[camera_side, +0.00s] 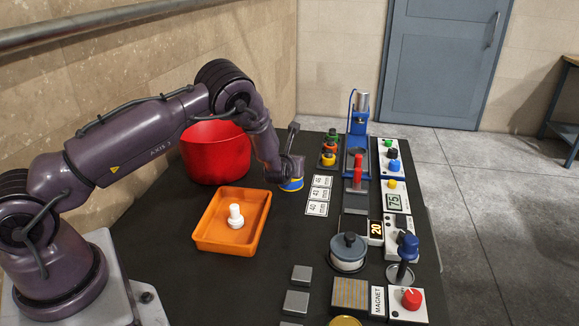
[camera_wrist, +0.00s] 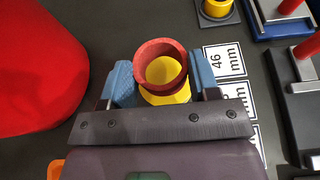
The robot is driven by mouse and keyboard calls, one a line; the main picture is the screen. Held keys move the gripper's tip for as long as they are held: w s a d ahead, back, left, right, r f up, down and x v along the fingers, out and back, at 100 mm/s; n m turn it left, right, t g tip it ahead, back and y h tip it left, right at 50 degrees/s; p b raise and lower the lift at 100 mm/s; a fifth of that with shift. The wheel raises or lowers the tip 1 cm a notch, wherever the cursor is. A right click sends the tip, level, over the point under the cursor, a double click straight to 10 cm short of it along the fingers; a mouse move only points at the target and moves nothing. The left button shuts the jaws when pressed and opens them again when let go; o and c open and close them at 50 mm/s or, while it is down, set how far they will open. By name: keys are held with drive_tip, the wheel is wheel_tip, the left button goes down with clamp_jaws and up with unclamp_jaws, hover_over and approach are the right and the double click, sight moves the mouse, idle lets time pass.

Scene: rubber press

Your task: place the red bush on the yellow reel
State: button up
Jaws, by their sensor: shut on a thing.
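My gripper (camera_wrist: 163,80) points down, with blue fingers on both sides of a red ring-shaped bush (camera_wrist: 160,47), and appears shut on it. The yellow reel (camera_wrist: 166,98) shows through the bush's opening and just below its rim, between the fingers. Bush and reel appear in line. I cannot tell whether they touch or how far the bush sits on the reel. In the side view my gripper (camera_side: 290,184) is right of the orange tray, with yellow showing at the fingers. The bush is hidden there.
The orange tray (camera_side: 205,238) holds a white piece (camera_side: 236,216). A large red bin (camera_side: 215,152) stands behind it. Number cards (camera_side: 318,194) lie right of my gripper. Beyond them are a blue press (camera_side: 358,130), switch panels and a lidded pot (camera_side: 348,252).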

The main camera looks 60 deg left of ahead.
drive_tip(key=shift+f, duration=0.7)
drive_tip(key=shift+f, duration=0.2)
drive_tip(key=o, duration=0.9)
drive_tip(key=shift+r, duration=0.1)
